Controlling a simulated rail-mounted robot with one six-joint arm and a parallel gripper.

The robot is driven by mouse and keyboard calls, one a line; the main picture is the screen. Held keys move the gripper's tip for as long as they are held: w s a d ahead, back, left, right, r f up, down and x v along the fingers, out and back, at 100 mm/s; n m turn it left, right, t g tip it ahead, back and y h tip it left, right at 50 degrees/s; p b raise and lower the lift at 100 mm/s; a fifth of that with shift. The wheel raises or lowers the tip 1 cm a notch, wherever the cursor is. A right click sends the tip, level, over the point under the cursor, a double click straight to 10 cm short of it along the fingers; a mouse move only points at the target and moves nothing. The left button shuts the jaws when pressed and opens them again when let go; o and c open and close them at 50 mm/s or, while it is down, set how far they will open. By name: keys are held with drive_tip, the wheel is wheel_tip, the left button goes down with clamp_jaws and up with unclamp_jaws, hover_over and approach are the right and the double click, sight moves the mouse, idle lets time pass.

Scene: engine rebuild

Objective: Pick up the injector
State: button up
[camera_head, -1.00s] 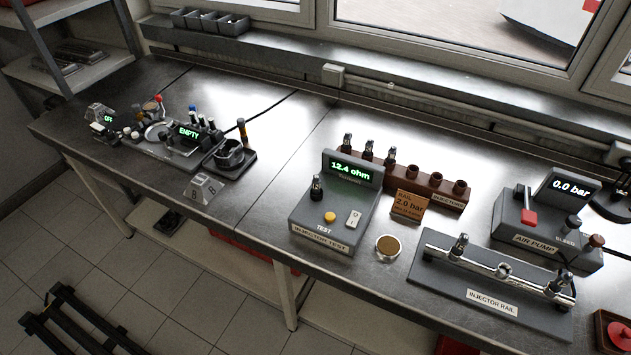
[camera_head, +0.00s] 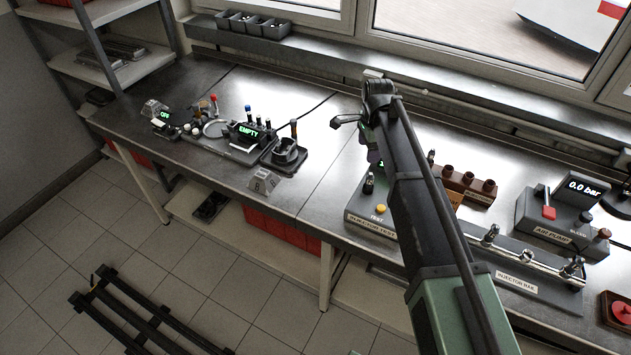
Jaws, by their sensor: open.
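My gripper (camera_head: 344,121) is at the end of my arm, left of the wrist, above the bench. It is small in view and looks open and empty. One injector (camera_head: 368,184) stands upright in the grey injector tester (camera_head: 372,216), below my gripper in the picture. Another injector (camera_head: 431,158) stands in the brown injector rack (camera_head: 455,180), just right of my arm. Injectors also sit at the left end (camera_head: 490,236) and right end (camera_head: 573,266) of the injector rail (camera_head: 525,272). My arm hides part of the tester, its display and the rack's left part.
At the left are a display reading EMPTY (camera_head: 248,130), a black round holder (camera_head: 285,152) and a grey block (camera_head: 264,182). The bench between the holder and tester is clear. Windows line the back.

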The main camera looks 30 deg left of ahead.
sight(370, 174)
drive_tip(key=shift+m, duration=0.9)
drive_tip(key=f+b, duration=0.3)
drive_tip(key=d+f+b, duration=0.1)
drive_tip(key=f+b, duration=0.2)
drive_tip(key=shift+w+d, duration=0.15)
drive_tip(key=shift+w, duration=0.05)
drive_tip(key=shift+r, duration=0.1)
wheel_tip(370, 174, down, 5)
drive_tip(key=b, duration=0.5)
drive_tip(key=shift+d+f, duration=0.15)
drive_tip(key=shift+f, duration=0.05)
drive_tip(key=shift+r, duration=0.25)
drive_tip(key=shift+c, duration=0.3)
drive_tip(key=c, duration=1)
drive_tip(key=shift+c, duration=0.2)
